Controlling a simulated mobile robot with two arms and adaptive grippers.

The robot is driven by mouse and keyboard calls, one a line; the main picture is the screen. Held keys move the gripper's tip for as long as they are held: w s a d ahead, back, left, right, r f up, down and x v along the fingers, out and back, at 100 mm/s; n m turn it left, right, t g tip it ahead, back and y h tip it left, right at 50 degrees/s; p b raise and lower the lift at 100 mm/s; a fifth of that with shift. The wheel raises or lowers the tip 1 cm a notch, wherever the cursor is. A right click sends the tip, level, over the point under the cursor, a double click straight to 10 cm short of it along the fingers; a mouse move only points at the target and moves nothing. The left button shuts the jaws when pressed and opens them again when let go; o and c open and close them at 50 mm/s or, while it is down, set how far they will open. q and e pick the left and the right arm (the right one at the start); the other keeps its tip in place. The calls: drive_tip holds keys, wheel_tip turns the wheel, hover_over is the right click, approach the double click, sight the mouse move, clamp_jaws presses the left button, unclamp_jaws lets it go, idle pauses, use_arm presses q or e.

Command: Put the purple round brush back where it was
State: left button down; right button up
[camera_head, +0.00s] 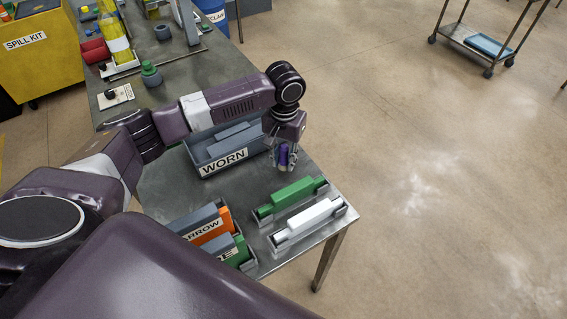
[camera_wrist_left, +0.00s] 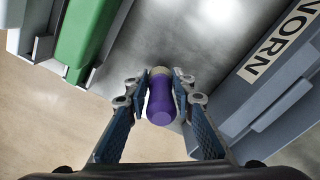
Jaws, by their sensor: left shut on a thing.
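The purple round brush (camera_head: 283,154) is in my left gripper (camera_head: 285,160), above the metal table between the WORN bin and the green block. In the left wrist view the brush (camera_wrist_left: 160,103) stands between the two fingers of the left gripper (camera_wrist_left: 160,88), with a pale end pointing toward the table top. The fingers are closed on its sides. I cannot tell whether its far end touches the table. My right gripper is not in view.
The grey WORN bin (camera_head: 203,164) holds grey pieces. A green block (camera_head: 292,193) and a white block (camera_head: 309,217) sit in grey holders near the table's right edge. Labelled bins with orange (camera_head: 228,219) and green pieces stand at the front. Bare table (camera_head: 215,190) lies between.

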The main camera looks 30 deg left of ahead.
sight(284, 147)
use_arm(q)
wheel_tip(284, 147, down, 2)
drive_tip(key=shift+f, duration=0.3)
drive_tip(key=c, duration=1.6)
unclamp_jaws()
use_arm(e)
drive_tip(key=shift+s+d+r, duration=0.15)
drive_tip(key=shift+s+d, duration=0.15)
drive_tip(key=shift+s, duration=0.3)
use_arm(q)
wheel_tip(284, 147, up, 11)
drive_tip(key=shift+w+b, duration=0.1)
drive_tip(key=shift+b, duration=0.8)
drive_tip(key=shift+r, duration=0.6)
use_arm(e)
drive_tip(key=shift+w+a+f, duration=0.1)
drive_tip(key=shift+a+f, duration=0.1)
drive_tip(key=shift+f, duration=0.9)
